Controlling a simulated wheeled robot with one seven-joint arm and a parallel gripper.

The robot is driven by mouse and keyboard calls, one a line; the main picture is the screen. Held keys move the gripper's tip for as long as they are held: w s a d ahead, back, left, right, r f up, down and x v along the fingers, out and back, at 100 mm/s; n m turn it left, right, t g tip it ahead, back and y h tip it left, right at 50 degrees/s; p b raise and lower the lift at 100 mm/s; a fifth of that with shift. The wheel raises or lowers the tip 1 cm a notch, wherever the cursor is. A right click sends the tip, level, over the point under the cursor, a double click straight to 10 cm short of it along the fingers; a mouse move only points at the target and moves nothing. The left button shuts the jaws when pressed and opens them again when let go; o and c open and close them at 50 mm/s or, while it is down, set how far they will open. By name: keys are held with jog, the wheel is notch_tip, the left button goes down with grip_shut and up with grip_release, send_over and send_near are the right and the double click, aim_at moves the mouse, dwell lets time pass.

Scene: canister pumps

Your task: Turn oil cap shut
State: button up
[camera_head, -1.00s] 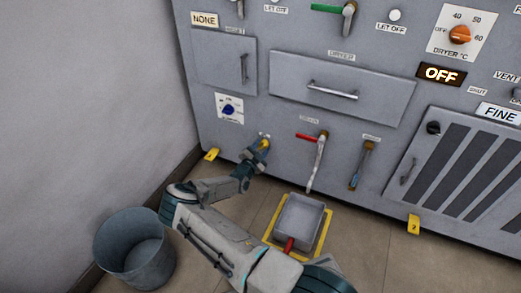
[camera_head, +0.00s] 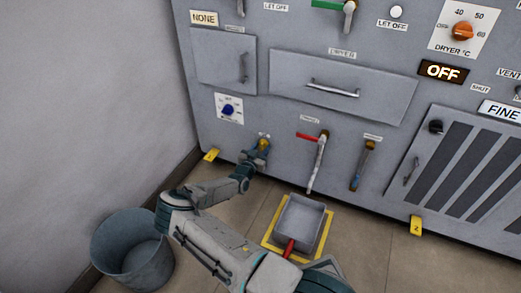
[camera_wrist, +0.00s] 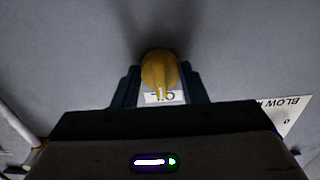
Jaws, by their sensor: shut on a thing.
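The oil cap (camera_wrist: 158,70) is a yellow round knob with a pointed tab. In the wrist view it sits between my two dark fingers, its tab pointing down in the picture toward a partly hidden label. My gripper (camera_wrist: 160,90) is shut on it. In the head view my gripper (camera_head: 258,151) reaches the grey panel low on the left, and a bit of the yellow cap (camera_head: 264,143) shows there, mostly hidden by the fingers.
A blue knob (camera_head: 229,110) is above the cap. A grey bucket (camera_head: 132,262) stands at the lower left near the wall.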

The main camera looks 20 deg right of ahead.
dwell(0.5)
jog(key=o, duration=1)
jog(key=shift+d, duration=0.1)
jog(key=shift+c, duration=0.2)
jog(key=shift+s+a, duration=0.2)
jog(key=shift+a, duration=0.1)
jog(key=p+v, duration=0.5)
jog(key=v, duration=0.8)
jog(key=shift+s+r, duration=0.1)
